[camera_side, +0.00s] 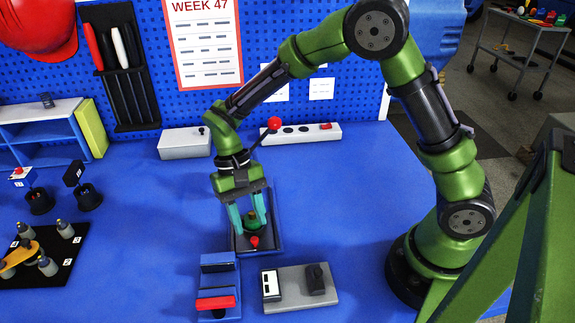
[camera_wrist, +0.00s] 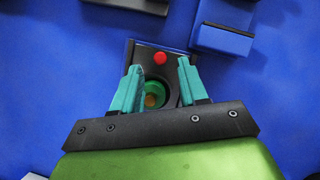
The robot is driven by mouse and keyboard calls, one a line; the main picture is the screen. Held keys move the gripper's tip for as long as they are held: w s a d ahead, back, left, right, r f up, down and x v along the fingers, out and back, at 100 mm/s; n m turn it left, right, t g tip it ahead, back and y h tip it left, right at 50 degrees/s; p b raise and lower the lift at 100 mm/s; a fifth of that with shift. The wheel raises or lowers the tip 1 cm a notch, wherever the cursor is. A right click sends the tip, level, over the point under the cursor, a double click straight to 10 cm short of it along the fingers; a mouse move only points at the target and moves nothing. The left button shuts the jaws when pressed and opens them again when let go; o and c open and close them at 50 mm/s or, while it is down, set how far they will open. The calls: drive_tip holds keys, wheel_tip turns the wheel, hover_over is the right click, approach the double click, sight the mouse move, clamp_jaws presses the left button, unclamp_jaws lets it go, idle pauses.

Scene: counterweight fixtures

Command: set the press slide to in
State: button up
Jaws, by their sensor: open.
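A dark fixture with a low tray-like base (camera_side: 275,240) sits below my gripper; I take it for the press. A small red knob (camera_side: 254,242) is at its near end, and shows in the wrist view (camera_wrist: 159,58). A green round cup (camera_wrist: 153,88) with something orange inside lies in the base. A lever with a red ball (camera_side: 275,123) leans up behind my wrist; where it joins is hidden. My gripper (camera_side: 249,222) is open and points down, its teal fingers on either side of the cup area. I cannot tell whether they touch anything.
A blue block with a red bar (camera_side: 216,303) stands in front of the fixture. A grey plate with a white switch panel and black knob (camera_side: 316,279) is beside it. A power strip (camera_side: 300,133) and grey box (camera_side: 185,143) lie behind.

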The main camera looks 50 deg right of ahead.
sight(254, 239)
drive_tip(key=shift+x, duration=1.55)
clamp_jaws()
